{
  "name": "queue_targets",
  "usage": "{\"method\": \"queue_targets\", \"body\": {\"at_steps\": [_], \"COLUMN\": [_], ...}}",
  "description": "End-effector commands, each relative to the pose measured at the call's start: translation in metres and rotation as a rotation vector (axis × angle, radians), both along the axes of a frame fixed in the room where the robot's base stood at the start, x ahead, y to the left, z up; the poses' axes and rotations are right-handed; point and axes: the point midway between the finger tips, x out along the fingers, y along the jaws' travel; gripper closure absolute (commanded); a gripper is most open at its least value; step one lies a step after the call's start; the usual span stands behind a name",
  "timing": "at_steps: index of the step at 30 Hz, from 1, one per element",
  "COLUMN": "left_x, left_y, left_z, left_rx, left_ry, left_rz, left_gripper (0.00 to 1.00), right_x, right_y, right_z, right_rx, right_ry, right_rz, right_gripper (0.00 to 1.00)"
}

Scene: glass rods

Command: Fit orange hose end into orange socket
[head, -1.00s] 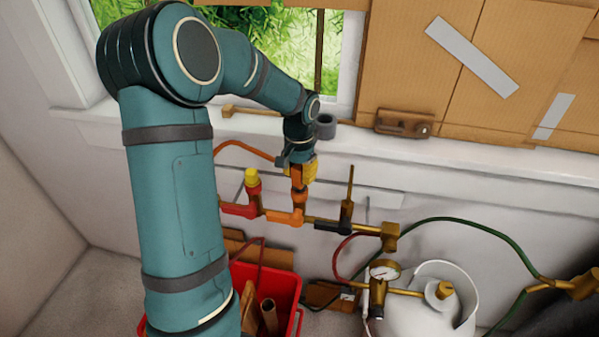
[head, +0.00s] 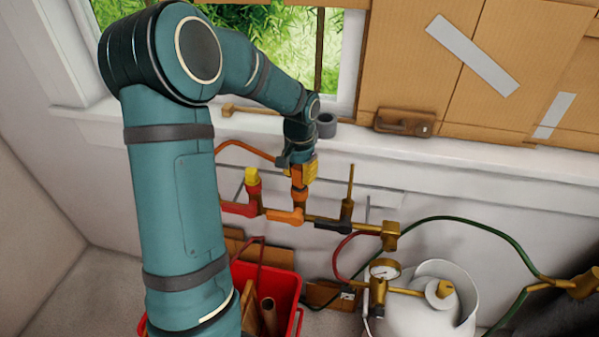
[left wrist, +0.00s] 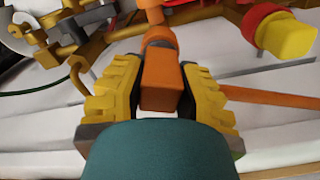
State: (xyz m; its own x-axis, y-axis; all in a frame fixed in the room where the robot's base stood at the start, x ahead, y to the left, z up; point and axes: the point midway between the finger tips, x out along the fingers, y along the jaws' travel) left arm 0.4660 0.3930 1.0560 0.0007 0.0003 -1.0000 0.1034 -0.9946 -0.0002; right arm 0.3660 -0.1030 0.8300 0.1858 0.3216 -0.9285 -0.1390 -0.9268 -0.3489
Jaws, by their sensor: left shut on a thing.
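My left gripper (head: 299,178) is shut on the orange hose end (left wrist: 162,82), with a yellow finger on each side of its blocky body. The hose end points down at the orange socket (head: 285,216) on the pipe below the sill, in line with its upright mouth. The two seem to meet at a round orange collar (left wrist: 160,38); I cannot tell how deep the end sits. The orange hose (head: 247,149) runs off to the left of the gripper. My right gripper is not in view.
A red valve with a yellow end (head: 252,177) stands just left of the socket. A black fitting with a brass stem (head: 348,190) stands right. Below are a red crate (head: 291,283) and a white gas bottle (head: 430,315). A grey ring (head: 326,125) sits on the sill.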

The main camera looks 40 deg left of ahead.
Motion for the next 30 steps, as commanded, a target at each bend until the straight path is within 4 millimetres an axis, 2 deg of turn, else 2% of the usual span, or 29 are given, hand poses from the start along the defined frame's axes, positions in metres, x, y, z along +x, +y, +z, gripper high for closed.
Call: {"method": "queue_targets", "body": {"at_steps": [13,14,25,30], "left_x": [0.000,0.000,0.000,0.000], "left_y": [0.000,0.000,0.000,0.000], "left_z": [-0.009,-0.008,-0.008,0.003], "left_rx": [0.000,0.000,0.000,0.000], "left_ry": [-0.001,-0.001,0.000,0.000], "left_rz": [0.000,0.000,0.000,0.000], "left_gripper": [1.00,0.61,0.61,0.61], "right_x": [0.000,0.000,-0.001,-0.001], "right_y": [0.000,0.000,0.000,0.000], "right_z": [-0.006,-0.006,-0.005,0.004], "right_rx": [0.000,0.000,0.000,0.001], "right_ry": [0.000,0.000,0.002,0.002], "right_rz": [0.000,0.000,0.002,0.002], "right_gripper": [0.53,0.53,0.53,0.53]}}
